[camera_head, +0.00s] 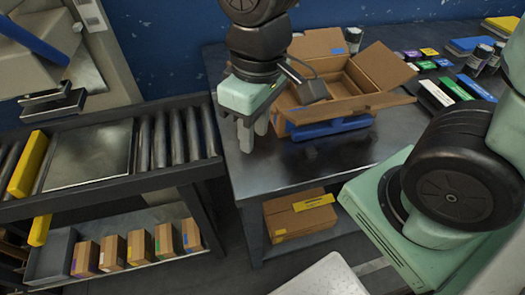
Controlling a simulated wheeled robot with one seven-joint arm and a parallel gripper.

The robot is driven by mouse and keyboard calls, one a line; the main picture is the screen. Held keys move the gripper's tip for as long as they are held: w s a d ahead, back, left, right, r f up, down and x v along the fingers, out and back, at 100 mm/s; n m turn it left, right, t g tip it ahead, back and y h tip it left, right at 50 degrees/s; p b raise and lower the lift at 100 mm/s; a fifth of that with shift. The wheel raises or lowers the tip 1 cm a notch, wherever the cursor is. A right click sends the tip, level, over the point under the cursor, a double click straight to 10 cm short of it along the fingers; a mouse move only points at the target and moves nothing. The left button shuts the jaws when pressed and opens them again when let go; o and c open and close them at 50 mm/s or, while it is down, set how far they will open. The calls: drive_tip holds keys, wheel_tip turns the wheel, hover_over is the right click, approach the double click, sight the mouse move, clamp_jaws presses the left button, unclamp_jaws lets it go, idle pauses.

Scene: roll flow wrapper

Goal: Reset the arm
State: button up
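My gripper (246,134) hangs from my arm above the left part of the dark metal table (340,171), fingers pointing down. It is in front and to the left of an open cardboard box (345,88). I see no object between the fingers, but they are small and I cannot tell how far apart they are. My arm partly hides the box's left side.
A roller conveyor (178,138) with a flat metal plate (90,156) stands at left, above a shelf of small boxes (113,252). Small coloured boxes (437,93) and cans (480,58) stand at back right.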

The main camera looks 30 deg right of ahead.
drive_tip(key=shift+n, duration=0.8)
drive_tip(key=s, duration=0.1)
drive_tip(key=s+a, duration=0.1)
drive_tip(key=s, duration=0.3)
drive_tip(key=shift+s+a+f, duration=0.1)
drive_tip(key=shift+s+a, duration=0.1)
drive_tip(key=shift+a, duration=0.15)
drive_tip(key=shift+r+p, duration=0.8)
